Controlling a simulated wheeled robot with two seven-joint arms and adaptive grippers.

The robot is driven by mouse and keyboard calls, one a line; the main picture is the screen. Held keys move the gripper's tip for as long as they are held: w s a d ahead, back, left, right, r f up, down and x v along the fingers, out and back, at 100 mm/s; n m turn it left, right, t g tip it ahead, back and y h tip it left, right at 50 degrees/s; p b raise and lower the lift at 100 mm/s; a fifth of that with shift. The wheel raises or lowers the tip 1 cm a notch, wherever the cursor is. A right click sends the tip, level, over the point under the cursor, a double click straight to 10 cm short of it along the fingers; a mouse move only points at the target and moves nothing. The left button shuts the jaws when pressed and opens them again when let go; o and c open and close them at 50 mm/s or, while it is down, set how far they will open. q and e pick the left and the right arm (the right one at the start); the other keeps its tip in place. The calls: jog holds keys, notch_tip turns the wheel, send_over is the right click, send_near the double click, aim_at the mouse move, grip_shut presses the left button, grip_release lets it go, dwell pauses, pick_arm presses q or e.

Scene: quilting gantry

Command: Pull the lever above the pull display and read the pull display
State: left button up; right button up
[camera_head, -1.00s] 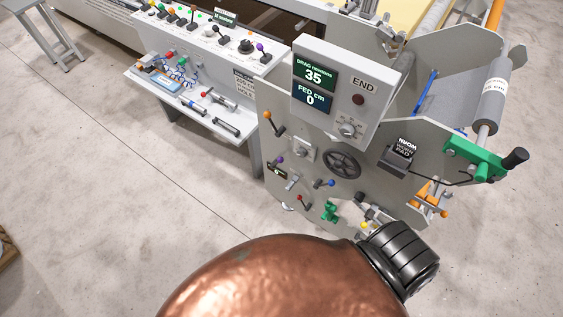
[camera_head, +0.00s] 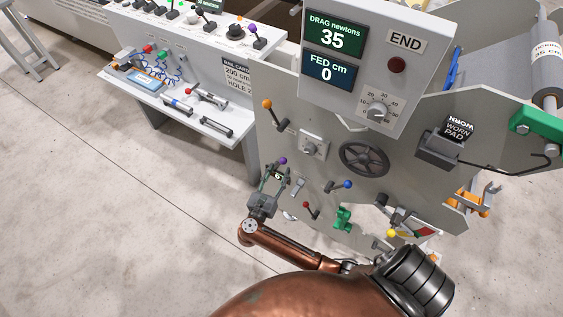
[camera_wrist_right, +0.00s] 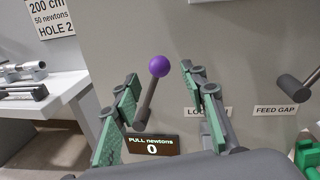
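The lever with a purple knob (camera_wrist_right: 159,66) stands tilted on the grey panel just above the pull display (camera_wrist_right: 152,147), which reads "PULL newtons 0". In the head view the purple knob (camera_head: 282,160) shows beyond the fingertips, and the display is partly hidden by my gripper. My right gripper (camera_head: 275,176) is open in front of the panel. In the right wrist view its green-padded fingers (camera_wrist_right: 160,76) stand on either side of the lever, with visible gaps; whether they touch it at any depth I cannot tell. My left gripper is not in view.
Above is a box (camera_head: 365,60) reading drag 35 newtons and fed 0 cm. An orange-knobbed lever (camera_head: 267,104), handwheel (camera_head: 364,159), blue-knobbed lever (camera_head: 347,184) and red-knobbed lever (camera_head: 307,205) are nearby. A white bench (camera_head: 190,105) with tools stands left; the floor before it is clear.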

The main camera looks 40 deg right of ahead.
aim_at(283, 161)
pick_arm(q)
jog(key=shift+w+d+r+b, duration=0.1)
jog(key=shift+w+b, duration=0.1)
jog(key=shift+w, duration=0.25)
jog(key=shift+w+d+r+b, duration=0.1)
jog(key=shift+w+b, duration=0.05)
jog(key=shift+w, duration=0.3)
pick_arm(e)
jog(key=shift+x, duration=2.8)
jog(key=shift+c, duration=0.3)
grip_shut()
